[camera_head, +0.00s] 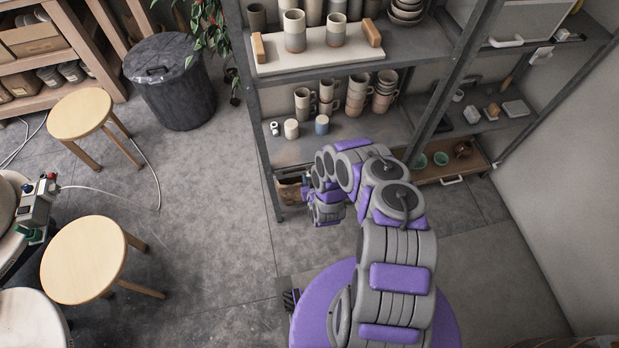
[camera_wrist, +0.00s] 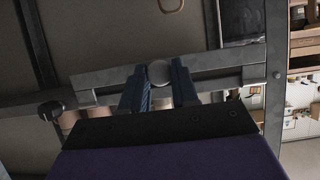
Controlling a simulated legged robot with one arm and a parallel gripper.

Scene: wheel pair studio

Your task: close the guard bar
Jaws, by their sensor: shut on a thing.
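The guard bar (camera_wrist: 215,62) shows in the wrist view as a flat grey metal bar running across the picture, slightly tilted, its right end higher. A round pale knob (camera_wrist: 159,72) sits at its middle. My gripper (camera_wrist: 159,82) has one dark blue finger on each side of the knob and is shut on it. The bar's left end lies near a dark round fitting (camera_wrist: 50,110); whether they touch I cannot tell. In the head view my own arm reaches to the shelving and hides most of the gripper and the bar.
A grey metal shelf rack (camera_head: 345,137) with cups and mugs stands before me. A wooden tray (camera_head: 452,169) with green bowls sits low at right. Stools (camera_head: 84,258) and a dark lidded bin (camera_head: 172,85) stand at left. Floor between them is clear.

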